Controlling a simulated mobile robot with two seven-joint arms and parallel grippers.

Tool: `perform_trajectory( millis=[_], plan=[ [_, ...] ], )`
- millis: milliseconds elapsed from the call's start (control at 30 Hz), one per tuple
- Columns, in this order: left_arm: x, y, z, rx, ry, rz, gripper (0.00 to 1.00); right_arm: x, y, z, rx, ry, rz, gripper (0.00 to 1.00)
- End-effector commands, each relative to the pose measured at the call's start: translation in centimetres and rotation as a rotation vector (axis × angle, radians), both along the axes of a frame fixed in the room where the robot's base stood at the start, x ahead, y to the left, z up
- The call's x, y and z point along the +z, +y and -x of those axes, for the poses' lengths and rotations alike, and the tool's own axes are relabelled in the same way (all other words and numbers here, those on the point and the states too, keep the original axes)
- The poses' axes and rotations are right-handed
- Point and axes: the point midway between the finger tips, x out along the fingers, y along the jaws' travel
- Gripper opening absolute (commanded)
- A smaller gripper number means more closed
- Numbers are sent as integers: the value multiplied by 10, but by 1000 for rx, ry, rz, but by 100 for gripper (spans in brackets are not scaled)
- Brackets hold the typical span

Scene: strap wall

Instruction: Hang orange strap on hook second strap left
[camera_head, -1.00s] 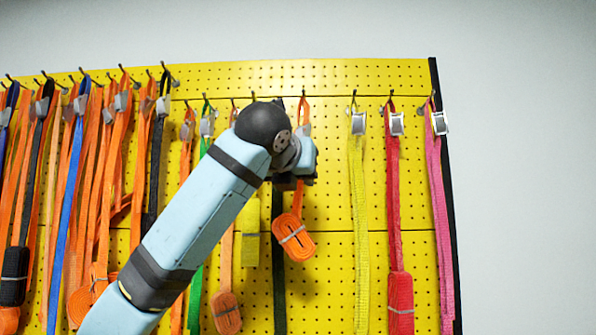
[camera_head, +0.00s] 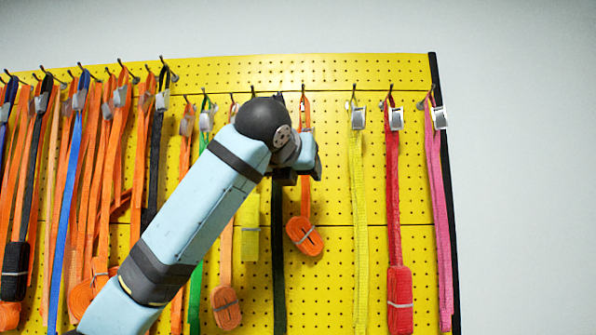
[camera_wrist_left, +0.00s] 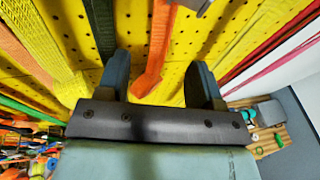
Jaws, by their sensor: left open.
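The orange strap (camera_head: 304,236) hangs straight down from a hook near the top of the yellow pegboard, between a dark green strap (camera_head: 278,250) and a yellow strap (camera_head: 357,200). Its rolled bundle is at the lower end. My left gripper (camera_head: 306,172) is in front of the strap's middle, hiding part of it. In the left wrist view the gripper (camera_wrist_left: 160,80) is open, with the orange strap (camera_wrist_left: 158,45) passing between the lines of its two fingers. It is not clamped. My right gripper is not in view.
The yellow pegboard (camera_head: 330,75) holds several other straps. A red strap (camera_head: 393,180) and a pink strap (camera_head: 435,180) hang to the right. Orange, blue and black straps crowd the left. My left arm covers part of the middle. Bare wall lies right of the board.

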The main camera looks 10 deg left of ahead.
Motion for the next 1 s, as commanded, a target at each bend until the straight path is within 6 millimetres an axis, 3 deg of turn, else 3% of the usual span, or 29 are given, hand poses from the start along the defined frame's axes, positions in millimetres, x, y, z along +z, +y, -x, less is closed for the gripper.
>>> perform_trajectory(
  millis=[133,267,700,1000],
  plan=[
    [1,0,6,0,-2,0,60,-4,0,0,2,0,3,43],
    [3,2,24,0,-4,0,60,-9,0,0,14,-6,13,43],
    [23,7,115,0,-3,0,60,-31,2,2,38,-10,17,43],
    [28,8,135,1,0,-1,60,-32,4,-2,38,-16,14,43]
  ],
)
